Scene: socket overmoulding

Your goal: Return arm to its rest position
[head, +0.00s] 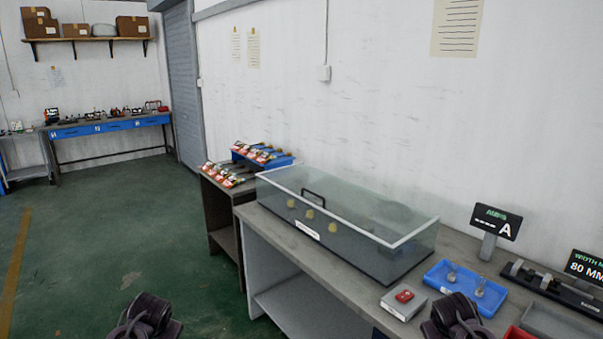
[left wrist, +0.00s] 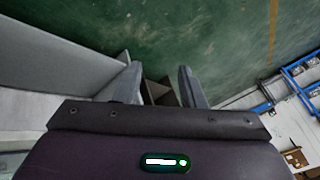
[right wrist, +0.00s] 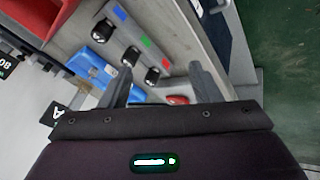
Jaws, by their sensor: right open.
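My left gripper (left wrist: 158,85) shows in the left wrist view with its two fingers apart and nothing between them, over the green floor near a bench side. My right gripper (right wrist: 160,85) shows in the right wrist view with its fingers apart, above the bench top, holding nothing. In the head view, dark parts of my left arm (head: 146,316) and my right arm (head: 458,318) show at the bottom edge; their fingers cannot be made out there.
A glass-walled case (head: 345,225) stands on the bench. Right of it are a grey box with a red button (head: 404,296), a blue tray (head: 466,288) with small metal parts, and a display marked A (head: 496,222). Green floor (head: 80,250) is clear at left.

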